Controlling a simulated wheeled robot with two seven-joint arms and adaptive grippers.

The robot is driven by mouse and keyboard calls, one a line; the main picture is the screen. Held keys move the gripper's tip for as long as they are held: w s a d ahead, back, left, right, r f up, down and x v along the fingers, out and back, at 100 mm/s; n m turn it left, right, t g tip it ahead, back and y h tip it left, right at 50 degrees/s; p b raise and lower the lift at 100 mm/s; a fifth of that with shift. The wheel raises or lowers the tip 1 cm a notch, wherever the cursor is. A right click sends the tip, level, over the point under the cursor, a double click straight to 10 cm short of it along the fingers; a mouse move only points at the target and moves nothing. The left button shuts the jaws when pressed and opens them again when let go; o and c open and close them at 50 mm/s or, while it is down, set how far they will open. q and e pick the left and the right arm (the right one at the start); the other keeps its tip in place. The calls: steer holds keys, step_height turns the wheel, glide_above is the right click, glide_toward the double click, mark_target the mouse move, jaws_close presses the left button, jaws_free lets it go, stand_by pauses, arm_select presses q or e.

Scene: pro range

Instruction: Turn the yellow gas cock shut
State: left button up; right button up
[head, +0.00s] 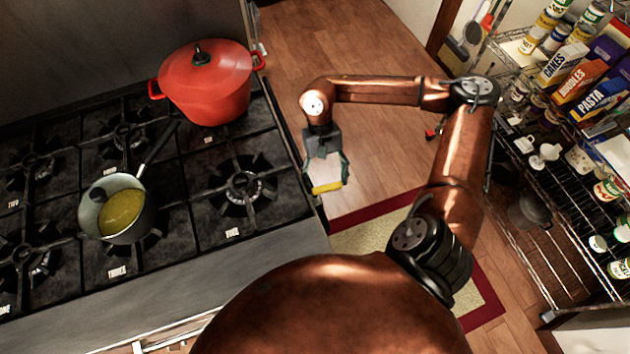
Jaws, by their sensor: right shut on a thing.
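The yellow gas cock (327,187) shows as a short yellow bar just off the right side of the stove. My right gripper (326,184) reaches down to it from above, its fingers shut on the yellow bar. The fingers partly cover its ends. What the cock is mounted on is hidden, and I cannot tell whether it stands open or shut. My left gripper is not in view.
The black stove top (215,205) fills the left side. A red lidded pot (208,90) stands at its back right, and a saucepan with yellow liquid (122,210) at its middle. A wire shelf (530,215) with groceries stands at the right. Wooden floor (325,45) lies between.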

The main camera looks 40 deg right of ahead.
steer(key=shift+w+d, duration=0.1)
steer(key=shift+w, duration=0.1)
steer(key=o, duration=1.7)
steer(key=shift+c, duration=0.2)
steer(key=shift+o, duration=0.2)
steer(key=shift+a, duration=0.2)
